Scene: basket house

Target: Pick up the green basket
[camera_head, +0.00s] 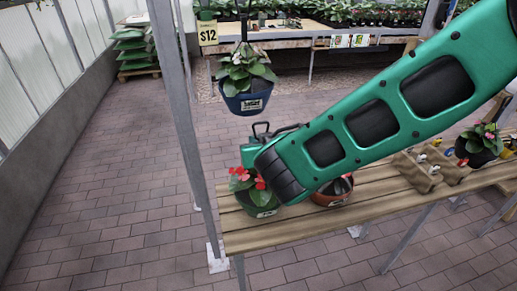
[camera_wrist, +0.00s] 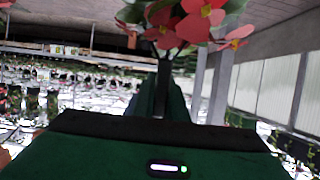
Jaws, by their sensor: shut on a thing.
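The green basket (camera_head: 259,207) holds a leafy plant with red flowers. It is at the left end of the slatted wooden bench in the head view, upright and partly covered by my arm. Whether its base touches the slats is unclear. Its red flowers (camera_wrist: 203,15) fill the top of the wrist view. My gripper (camera_wrist: 160,98) is shut on the basket, close below the flowers in the wrist view. The exact part gripped is dark and hard to make out. In the head view my arm's end is just above the basket and hides the fingertips.
A blue hanging basket (camera_head: 246,102) hangs close behind my wrist, beside a metal post (camera_head: 180,110). A terracotta pot (camera_head: 331,192) stands under my arm on the bench (camera_head: 365,203). The paved floor at left is clear.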

